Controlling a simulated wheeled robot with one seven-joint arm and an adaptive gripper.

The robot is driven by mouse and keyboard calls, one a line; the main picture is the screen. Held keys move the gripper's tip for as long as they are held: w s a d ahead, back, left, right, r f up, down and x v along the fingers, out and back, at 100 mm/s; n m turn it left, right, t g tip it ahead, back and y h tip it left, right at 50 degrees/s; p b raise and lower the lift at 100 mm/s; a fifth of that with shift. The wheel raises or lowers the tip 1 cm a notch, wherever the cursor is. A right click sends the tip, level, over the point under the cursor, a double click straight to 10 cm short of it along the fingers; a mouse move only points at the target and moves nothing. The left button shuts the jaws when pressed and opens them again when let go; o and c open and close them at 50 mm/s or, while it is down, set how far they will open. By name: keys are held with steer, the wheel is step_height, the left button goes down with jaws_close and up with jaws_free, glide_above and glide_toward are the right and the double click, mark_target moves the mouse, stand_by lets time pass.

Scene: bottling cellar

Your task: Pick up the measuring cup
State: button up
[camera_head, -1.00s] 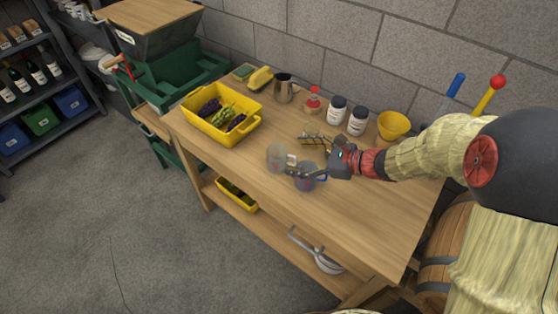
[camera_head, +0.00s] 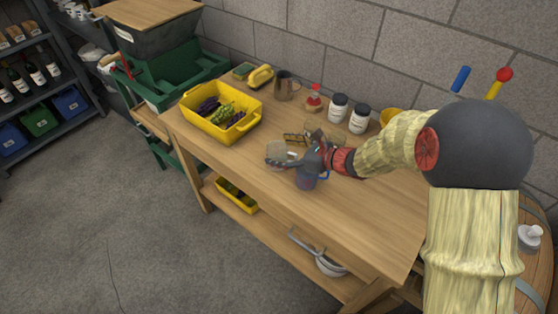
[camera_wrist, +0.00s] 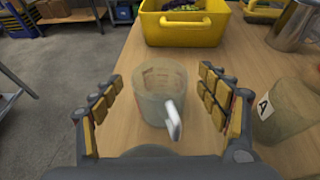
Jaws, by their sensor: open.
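The measuring cup (camera_wrist: 150,104) is a clear, greyish cup with a pale handle facing my wrist, and it stands upright on the wooden table. In the head view, the cup (camera_head: 277,149) is partly hidden by my fingers. My gripper (camera_wrist: 161,77) is open, with one finger on each side of the cup. In the wrist view, gaps show between the cup and both fingers. In the head view, my gripper (camera_head: 279,160) is low over the table at the cup.
A blue-handled jug (camera_head: 307,180) stands close below my wrist. A clear jar labelled A (camera_wrist: 284,112) stands close to my right finger. A yellow crate of grapes (camera_wrist: 184,32) is beyond the cup; a metal pitcher (camera_head: 286,87) and white jars (camera_head: 338,107) stand toward the wall.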

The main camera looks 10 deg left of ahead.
steer(key=c, duration=1.1)
steer(key=shift+c, duration=0.7)
steer(key=shift+r, duration=0.15)
steer(key=shift+r+p, duration=0.4)
steer(key=shift+r, duration=0.05)
step_height(320, 180, up, 2)
steer(key=shift+r+p, duration=0.1)
steer(key=shift+p, duration=0.6)
steer(key=s+d+r+p, duration=0.5)
steer(key=s+d+r, duration=0.2)
steer(key=s, duration=0.5)
step_height(320, 180, up, 3)
steer(key=shift+d+f, duration=0.15)
